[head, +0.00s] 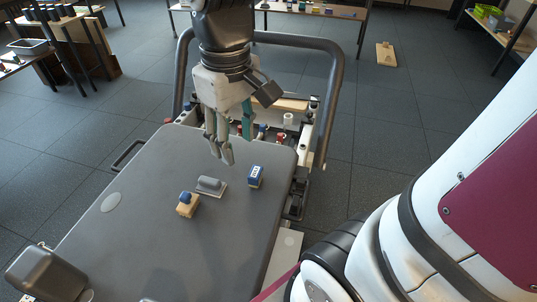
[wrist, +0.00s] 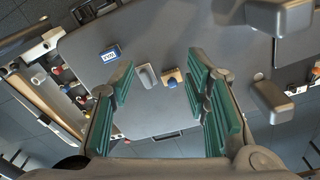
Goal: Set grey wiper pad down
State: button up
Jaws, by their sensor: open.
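The grey wiper pad (head: 211,186) lies on the grey tabletop (head: 150,240), its rounded grey grip up on a paler base. In the wrist view the pad (wrist: 147,76) shows between the spread fingers, beyond their tips. My gripper (head: 222,150) is open and empty, above and behind the pad in the head view, apart from it. Its green-lined fingers (wrist: 160,88) stand wide apart in the wrist view.
A wooden block with a blue knob (head: 187,204) stands close left of the pad. A blue-and-white box (head: 255,176) stands to its right. Small items crowd a rack (head: 285,125) behind the tabletop. The front of the tabletop is mostly clear.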

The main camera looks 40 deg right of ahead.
jog(key=s+r+m, duration=0.2)
jog(key=s+m, duration=0.1)
jog(key=s, duration=1.4)
jog(key=shift+s+a, duration=0.15)
jog(key=shift+a, duration=0.05)
notch_tip(320, 180, up, 30)
jog(key=t+p, duration=0.3)
jog(key=p, duration=2.5)
jog(key=shift+d+r+t+p, duration=0.25)
jog(key=shift+t+p, duration=0.05)
jog(key=shift+t, duration=0.1)
